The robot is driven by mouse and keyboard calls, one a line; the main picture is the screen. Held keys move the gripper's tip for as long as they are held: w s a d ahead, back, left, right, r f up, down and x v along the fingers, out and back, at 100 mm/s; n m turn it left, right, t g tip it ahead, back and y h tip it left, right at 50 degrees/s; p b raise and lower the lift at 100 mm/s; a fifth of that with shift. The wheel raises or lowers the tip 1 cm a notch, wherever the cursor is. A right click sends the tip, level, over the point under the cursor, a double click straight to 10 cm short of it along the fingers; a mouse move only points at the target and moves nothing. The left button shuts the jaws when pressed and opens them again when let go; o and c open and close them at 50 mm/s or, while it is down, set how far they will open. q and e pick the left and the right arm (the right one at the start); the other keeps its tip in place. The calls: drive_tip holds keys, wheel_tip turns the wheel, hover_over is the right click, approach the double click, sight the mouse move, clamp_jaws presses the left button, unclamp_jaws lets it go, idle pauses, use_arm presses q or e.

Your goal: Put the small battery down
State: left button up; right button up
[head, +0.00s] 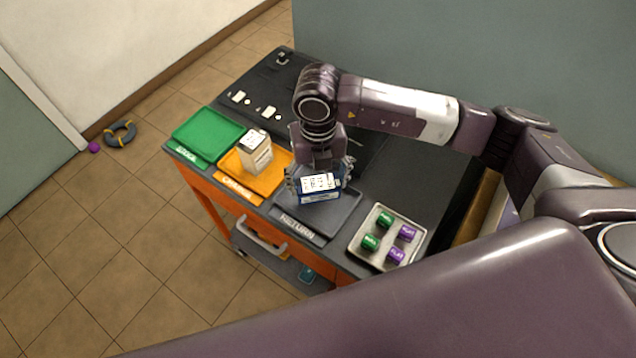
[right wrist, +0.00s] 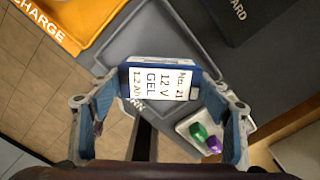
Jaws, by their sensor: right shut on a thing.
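The small battery (head: 320,196) is a blue block with a white top label; in the right wrist view the battery (right wrist: 160,84) reads "No. 21 12 V GEL 1.2 Ah". My right gripper (head: 319,184) is shut on it, one finger at each side, and points down. The battery is over the grey RETURN tray (head: 345,222) on the cart; I cannot tell whether its underside touches the tray. My right gripper also shows in the right wrist view (right wrist: 165,108). My left gripper is not in view.
A cream battery (head: 257,155) stands on the orange CHARGE tray (head: 232,181), left of my gripper. An empty green tray (head: 207,135) lies farther left. A pale tray (head: 362,246) with green and purple pieces is at right.

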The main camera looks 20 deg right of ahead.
drive_tip(key=shift+f, duration=1.1)
drive_tip(key=shift+f, duration=0.1)
drive_tip(key=o, duration=1.7)
